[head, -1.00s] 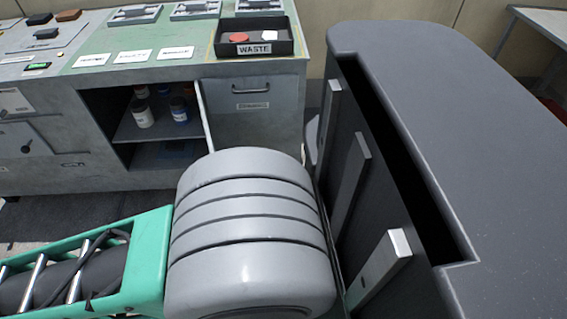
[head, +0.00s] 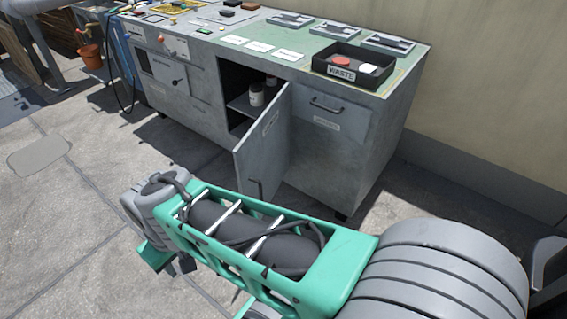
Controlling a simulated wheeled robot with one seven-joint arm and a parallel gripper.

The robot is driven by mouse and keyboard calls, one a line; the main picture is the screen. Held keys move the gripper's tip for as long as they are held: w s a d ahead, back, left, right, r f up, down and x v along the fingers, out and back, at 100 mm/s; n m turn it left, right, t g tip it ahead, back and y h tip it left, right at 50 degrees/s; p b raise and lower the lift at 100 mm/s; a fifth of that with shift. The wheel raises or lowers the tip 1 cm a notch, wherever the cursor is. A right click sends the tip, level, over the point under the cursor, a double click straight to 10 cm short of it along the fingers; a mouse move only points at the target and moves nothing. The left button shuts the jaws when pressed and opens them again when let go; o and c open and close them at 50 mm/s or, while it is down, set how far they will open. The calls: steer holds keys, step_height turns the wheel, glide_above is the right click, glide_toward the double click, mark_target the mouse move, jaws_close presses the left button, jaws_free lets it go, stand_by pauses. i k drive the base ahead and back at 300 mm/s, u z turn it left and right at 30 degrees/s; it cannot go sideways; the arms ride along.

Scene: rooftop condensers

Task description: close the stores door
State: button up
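The stores door (head: 264,146) is a grey hinged panel on the front of the workbench cabinet (head: 339,160). My teal and grey arm crosses the foreground, below and in front of the door in the picture. No gripper fingers can be made out; the far end of my arm is at the left, partly hidden behind its own links.
A black waste tray (head: 352,70) with a red item sits on the bench top near its right end. A closed drawer front (head: 328,112) is right of the door. Open paved floor (head: 60,215) lies left and in front. An orange pot (head: 91,55) stands far left.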

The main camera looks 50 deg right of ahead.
mark_target(261, 158)
steer(key=z, duration=1.5)
steer(key=i, duration=0.5)
steer(key=z, duration=0.5)
steer(key=k, duration=1.15)
steer(key=u, duration=1.3)
steer(key=i, duration=0.5)
